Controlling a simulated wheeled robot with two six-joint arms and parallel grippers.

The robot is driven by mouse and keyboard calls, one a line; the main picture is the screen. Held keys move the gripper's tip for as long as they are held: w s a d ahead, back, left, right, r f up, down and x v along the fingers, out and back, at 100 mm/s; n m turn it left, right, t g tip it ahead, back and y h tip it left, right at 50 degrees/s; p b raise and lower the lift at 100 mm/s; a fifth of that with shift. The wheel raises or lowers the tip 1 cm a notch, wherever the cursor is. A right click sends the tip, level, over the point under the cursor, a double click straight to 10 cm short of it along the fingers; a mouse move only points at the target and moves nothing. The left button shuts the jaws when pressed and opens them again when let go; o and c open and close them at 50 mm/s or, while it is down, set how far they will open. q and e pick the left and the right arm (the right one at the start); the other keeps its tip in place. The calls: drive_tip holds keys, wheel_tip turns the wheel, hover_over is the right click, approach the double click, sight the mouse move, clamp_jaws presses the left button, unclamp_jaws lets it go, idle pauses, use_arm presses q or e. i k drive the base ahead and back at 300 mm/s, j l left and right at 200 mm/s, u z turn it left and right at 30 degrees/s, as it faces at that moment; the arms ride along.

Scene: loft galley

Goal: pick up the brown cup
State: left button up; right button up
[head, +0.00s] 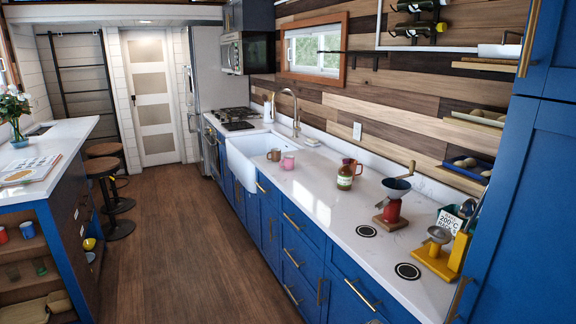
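A small brown cup (274,155) stands upright on the white counter at the right, close to the sink's near side. A pink cup (288,162) stands just right of it and a little nearer, and the two look almost touching. Neither of my grippers shows in the head view.
The white sink (243,157) with its tap (290,108) lies beyond the cups. A green-brown jar (345,177), a red grinder (392,205) and a yellow scale (437,254) stand nearer on the counter (330,216). The wooden floor (185,235) is clear between counter and island (65,142).

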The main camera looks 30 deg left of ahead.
sight(274, 156)
drive_tip(key=i+j+z, duration=0.2)
drive_tip(key=i+j, duration=0.2)
drive_tip(key=j, duration=0.55)
drive_tip(key=i+j+z, duration=0.15)
drive_tip(key=i+j, duration=0.15)
drive_tip(key=j, duration=0.65)
drive_tip(key=i+j+z, duration=0.2)
drive_tip(key=j, duration=0.8)
drive_tip(key=i+j+z, duration=0.2)
drive_tip(key=j, duration=0.85)
drive_tip(key=i+j+z, duration=0.2)
drive_tip(key=j, duration=0.9)
drive_tip(key=j+z, duration=0.15)
drive_tip(key=j, duration=0.9)
drive_tip(key=i, duration=0.55)
